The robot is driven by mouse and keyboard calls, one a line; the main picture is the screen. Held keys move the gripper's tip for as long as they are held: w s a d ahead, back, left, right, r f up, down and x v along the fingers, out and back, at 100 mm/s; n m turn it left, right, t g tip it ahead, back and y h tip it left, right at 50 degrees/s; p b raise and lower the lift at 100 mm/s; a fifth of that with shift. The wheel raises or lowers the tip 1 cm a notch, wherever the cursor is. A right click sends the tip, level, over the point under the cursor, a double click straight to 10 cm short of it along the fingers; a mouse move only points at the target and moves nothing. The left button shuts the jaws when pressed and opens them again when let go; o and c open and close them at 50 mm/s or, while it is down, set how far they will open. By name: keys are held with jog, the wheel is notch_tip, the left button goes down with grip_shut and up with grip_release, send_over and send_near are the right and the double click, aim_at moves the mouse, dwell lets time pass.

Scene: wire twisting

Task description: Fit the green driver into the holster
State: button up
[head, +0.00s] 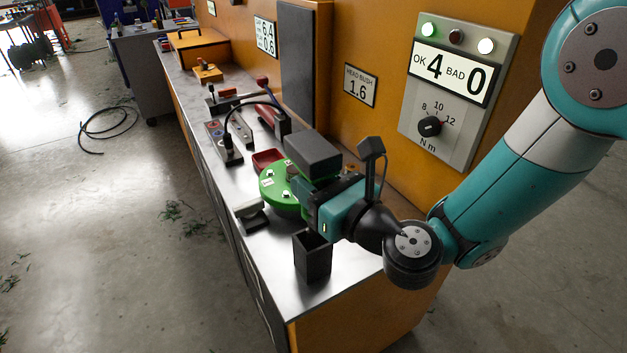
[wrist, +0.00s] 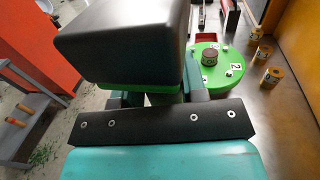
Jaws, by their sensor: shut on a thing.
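The green driver shows its black block-shaped end (head: 313,153) in the head view. In the wrist view the same black block (wrist: 122,42) fills the upper middle, with a strip of green body beneath it. My gripper (head: 303,190) is shut on the driver; its fingers (wrist: 163,98) lie on both sides of the green body in the wrist view. The driver's lower part and tip are hidden. The holster, which I take to be the black open-topped box (head: 312,258), stands upright near the bench's front end. My gripper is above and behind it, apart from it.
A green round plate (head: 272,190) with numbered marks lies just beyond my gripper. A red tray (head: 266,159) and a small dark stand (head: 250,214) are near it. The orange wall with a counter panel (head: 455,90) bounds the bench (head: 285,285) on the right.

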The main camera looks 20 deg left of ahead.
aim_at(314, 239)
jog(key=shift+f+b, duration=4.25)
jog(key=shift+f, duration=0.35)
jog(key=o, duration=1.2)
jog(key=shift+f, duration=0.1)
